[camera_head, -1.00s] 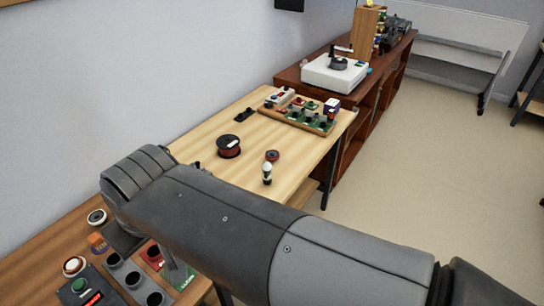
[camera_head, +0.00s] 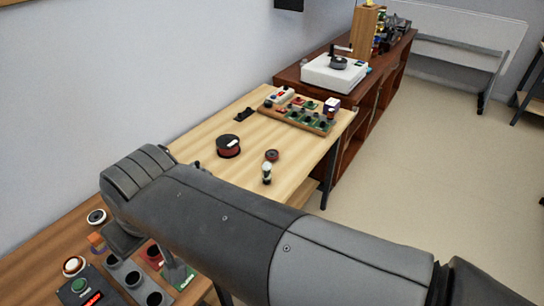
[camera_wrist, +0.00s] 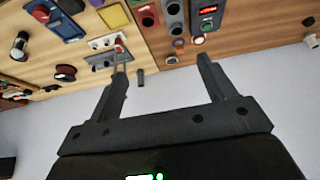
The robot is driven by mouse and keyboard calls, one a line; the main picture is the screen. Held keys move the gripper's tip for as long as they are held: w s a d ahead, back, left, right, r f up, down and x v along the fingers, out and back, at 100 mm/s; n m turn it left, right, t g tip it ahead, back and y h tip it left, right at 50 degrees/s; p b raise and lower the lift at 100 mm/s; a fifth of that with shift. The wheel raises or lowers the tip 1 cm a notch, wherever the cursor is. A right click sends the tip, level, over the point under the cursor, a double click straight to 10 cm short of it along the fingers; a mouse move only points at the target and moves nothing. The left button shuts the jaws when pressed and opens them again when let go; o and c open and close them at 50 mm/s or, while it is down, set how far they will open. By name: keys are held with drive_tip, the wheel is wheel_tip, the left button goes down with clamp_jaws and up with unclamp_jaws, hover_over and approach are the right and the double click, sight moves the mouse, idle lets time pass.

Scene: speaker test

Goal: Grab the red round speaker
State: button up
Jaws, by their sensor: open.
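A round black and red object (camera_head: 229,146) with a pale label lies on the light wooden table in the head view.
A board of parts (camera_head: 297,113) lies at the table's far end. Button boxes (camera_head: 84,288) crowd the nearer table. A wall borders the tables on the left; open floor lies right.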

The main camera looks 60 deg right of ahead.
drive_tip(key=w+d+m+h, duration=0.1)
drive_tip(key=w+d+h, duration=0.1)
drive_tip(key=w+d, duration=0.8)
drive_tip(key=w+d+f+m+g, duration=0.1)
drive_tip(key=w+d+f, duration=0.1)
drive_tip(key=w+d, duration=0.35)
drive_tip(key=w+d+f+g, duration=0.1)
drive_tip(key=w+d, duration=0.2)
drive_tip(key=d, duration=0.6)
drive_tip(key=m, duration=0.3)
approach(272, 154)
drive_tip(key=f, duration=0.1)
drive_tip(key=w+f, duration=0.1)
drive_tip(key=f, duration=0.1)
drive_tip(key=shift+w+d+f+t, duration=0.15)
drive_tip(key=shift+d+t, duration=0.05)
drive_tip(key=shift+t, duration=0.1)
drive_tip(key=shift+s+x, duration=0.15)
drive_tip(key=shift+x, duration=1.25)
drive_tip(key=shift+s+x, duration=0.15)
drive_tip(key=shift+x, duration=1.25)
drive_tip(key=shift+d+f, duration=0.1)
drive_tip(key=shift+d, duration=0.05)
